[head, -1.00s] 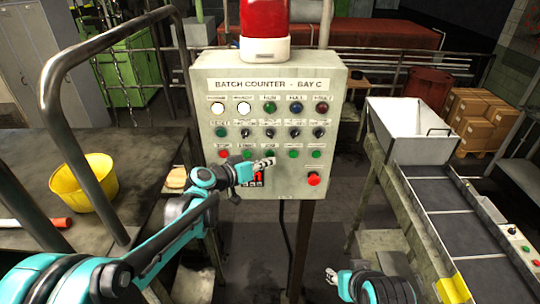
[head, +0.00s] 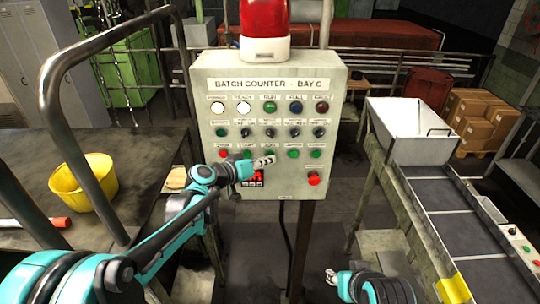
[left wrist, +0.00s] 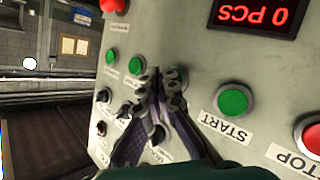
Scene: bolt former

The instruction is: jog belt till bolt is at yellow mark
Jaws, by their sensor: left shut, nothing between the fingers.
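My left gripper (head: 266,161) is shut and empty, with its fingertips at the lower button row of the grey control box (head: 205,110). In the left wrist view the closed fingers (left wrist: 165,82) cover a button whose grey ring shows beside the tips; I cannot tell whether they touch it. The green START button (left wrist: 233,101) is beside them, and the red display (left wrist: 258,17) reads 0 PCS upside down. The dark conveyor belt (head: 470,236) runs along the right, with a yellow mark (head: 453,290) on its near side edge. I see no bolt on it. My right gripper (head: 331,276) is low in the middle.
A white hopper (head: 408,137) stands at the belt's far end. A small button panel (head: 520,243) is on the belt's right side. A red emergency button (head: 313,178) is on the box's lower right. A yellow bucket (head: 83,188) and metal rail are at the left.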

